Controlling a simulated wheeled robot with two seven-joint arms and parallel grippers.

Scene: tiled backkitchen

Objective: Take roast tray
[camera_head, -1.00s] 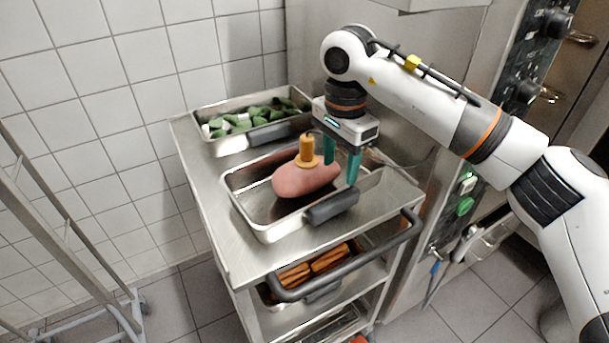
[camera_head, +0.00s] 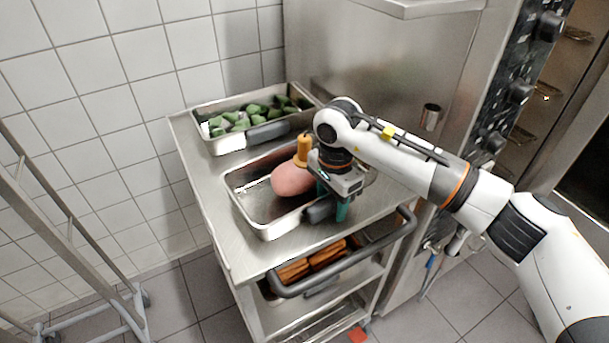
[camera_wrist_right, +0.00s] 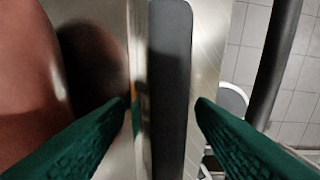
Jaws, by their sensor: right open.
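The roast tray (camera_head: 262,229) is a steel pan on the top of a steel trolley. A pink roast (camera_head: 290,180) with an orange-yellow handled piece (camera_head: 304,149) standing on it lies inside. The tray has a dark grey handle (camera_head: 319,212) on its front right side. My right gripper (camera_head: 331,204) is open and low at that handle, partly hiding it. In the right wrist view its green fingers (camera_wrist_right: 162,108) stand on either side of the dark handle (camera_wrist_right: 170,85), with gaps on both sides. The left gripper is not in view.
A second steel tray with green pieces (camera_head: 245,119) stands behind on the trolley top. The trolley's dark push bar (camera_head: 345,262) runs along the front right. A lower shelf holds a tray of brown food (camera_head: 312,262). A steel oven stands to the right.

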